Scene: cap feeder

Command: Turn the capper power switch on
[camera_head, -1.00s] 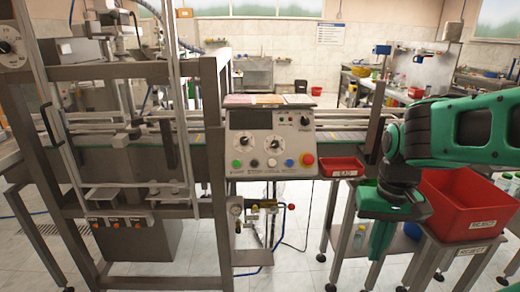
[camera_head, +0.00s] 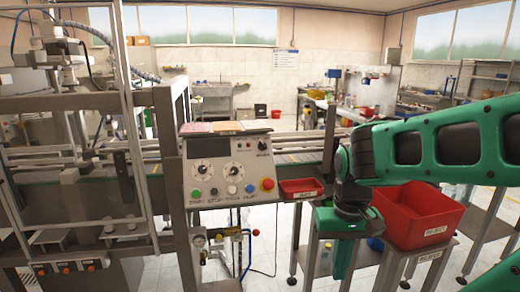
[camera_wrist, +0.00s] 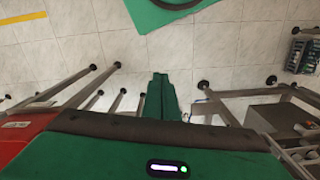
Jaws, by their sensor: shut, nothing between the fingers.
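The capper control panel (camera_head: 182,172) stands left of centre in the head view. A small black rotary knob (camera_head: 263,145) is at its upper right; its label is too small to read, so I cannot tell whether it is the power switch or how it is set. Two white dials, a row of coloured buttons and a red stop button (camera_head: 267,184) on yellow are also on the panel. My green gripper (camera_head: 342,268) hangs pointing down, right of the panel and apart from it. In the wrist view its fingers (camera_wrist: 160,98) are together and empty above the floor.
A small red tray (camera_head: 301,195) sits right of the panel. A large red reject bin (camera_head: 440,232) stands on a table beside my arm. Metal frame posts (camera_head: 172,180) rise left of the panel. Tiled floor shows below the panel.

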